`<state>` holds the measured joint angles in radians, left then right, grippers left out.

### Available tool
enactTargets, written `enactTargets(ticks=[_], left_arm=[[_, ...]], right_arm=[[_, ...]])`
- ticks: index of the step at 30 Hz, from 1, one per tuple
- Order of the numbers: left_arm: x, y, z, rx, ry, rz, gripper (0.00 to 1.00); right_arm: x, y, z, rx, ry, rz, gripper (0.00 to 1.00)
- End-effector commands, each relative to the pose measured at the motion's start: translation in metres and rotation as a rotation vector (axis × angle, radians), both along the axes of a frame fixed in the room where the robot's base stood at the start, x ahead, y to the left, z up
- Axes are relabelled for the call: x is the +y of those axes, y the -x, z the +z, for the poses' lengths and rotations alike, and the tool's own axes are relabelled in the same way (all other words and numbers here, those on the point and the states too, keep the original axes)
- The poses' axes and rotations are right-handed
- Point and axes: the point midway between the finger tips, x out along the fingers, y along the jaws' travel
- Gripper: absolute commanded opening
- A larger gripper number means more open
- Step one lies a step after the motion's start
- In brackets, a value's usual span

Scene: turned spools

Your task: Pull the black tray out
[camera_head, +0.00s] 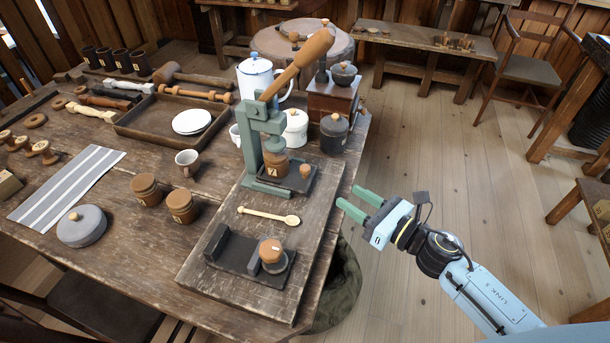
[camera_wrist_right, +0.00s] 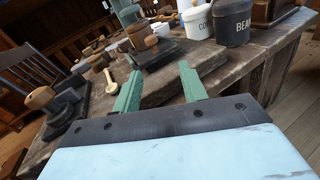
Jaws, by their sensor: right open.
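The black tray (camera_head: 299,189) is a shallow dark tray at the foot of the green press (camera_head: 265,140), on a worn wooden board. A wooden jar (camera_head: 276,163) stands on it under the press, and a small wooden knob (camera_head: 305,171) is at its right side. The tray (camera_wrist_right: 160,60) also shows in the right wrist view, beyond the fingers. My right gripper (camera_head: 357,203) is open and empty, right of the tray and apart from it, past the board's right edge. Its green fingers (camera_wrist_right: 160,85) are spread in the wrist view. My left gripper is not in view.
A wooden spoon (camera_head: 268,216) and a black stand (camera_head: 236,257) with a wooden-topped piece lie nearer on the board (camera_head: 205,262). A dark canister (camera_head: 334,134) and white canister (camera_head: 295,128) stand behind the tray. Open floor lies to the right.

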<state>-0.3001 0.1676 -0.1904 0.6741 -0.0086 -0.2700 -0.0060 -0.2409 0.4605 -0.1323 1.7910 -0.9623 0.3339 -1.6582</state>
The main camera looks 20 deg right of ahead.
Motion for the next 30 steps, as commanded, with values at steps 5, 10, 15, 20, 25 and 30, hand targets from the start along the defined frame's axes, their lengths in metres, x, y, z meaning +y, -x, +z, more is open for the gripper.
enactTargets(ticks=[5,10,15,20,25,30], left_arm=[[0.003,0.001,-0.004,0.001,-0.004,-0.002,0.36],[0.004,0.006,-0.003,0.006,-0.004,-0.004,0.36],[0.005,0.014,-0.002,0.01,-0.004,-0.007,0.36],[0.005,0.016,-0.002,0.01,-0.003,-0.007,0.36],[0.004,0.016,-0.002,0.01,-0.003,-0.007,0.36],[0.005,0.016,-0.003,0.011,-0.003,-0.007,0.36]], right_arm=[[0.011,-0.002,0.017,-0.097,0.101,0.047,0.42],[0.023,-0.021,0.019,-0.099,0.1,0.047,0.42],[0.041,-0.05,0.019,-0.099,0.1,0.045,0.42],[0.059,-0.076,0.018,-0.097,0.098,0.043,0.42],[0.073,-0.097,0.017,-0.095,0.097,0.044,0.42],[0.08,-0.108,0.016,-0.093,0.098,0.043,0.42]])
